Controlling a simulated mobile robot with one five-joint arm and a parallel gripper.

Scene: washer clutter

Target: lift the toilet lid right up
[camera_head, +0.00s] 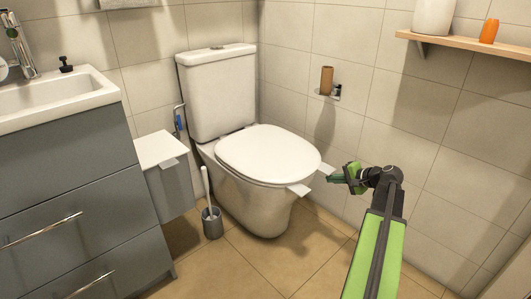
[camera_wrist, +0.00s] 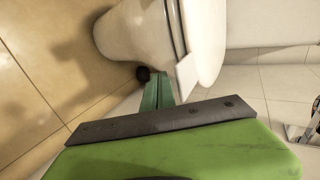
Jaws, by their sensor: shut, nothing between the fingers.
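The white toilet (camera_head: 245,195) stands in the corner with its lid (camera_head: 267,153) lying flat, closed over the bowl. A small white tab (camera_head: 298,190) sticks out at the lid's front, and another pale tab (camera_head: 326,169) shows at its right edge. My gripper (camera_head: 332,179) is shut and empty, just right of the lid's front edge at about lid height. In the wrist view the shut green fingers (camera_wrist: 157,92) point at the bowl's side, beside a white tab (camera_wrist: 186,75) on the lid edge (camera_wrist: 205,40). Contact cannot be told.
A toilet brush in a grey holder (camera_head: 212,222) and a white-topped bin (camera_head: 164,175) stand left of the toilet. A grey vanity (camera_head: 70,190) fills the left. A paper-roll holder (camera_head: 328,94) and shelf (camera_head: 470,45) are on the right wall. Floor (camera_head: 290,255) in front is clear.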

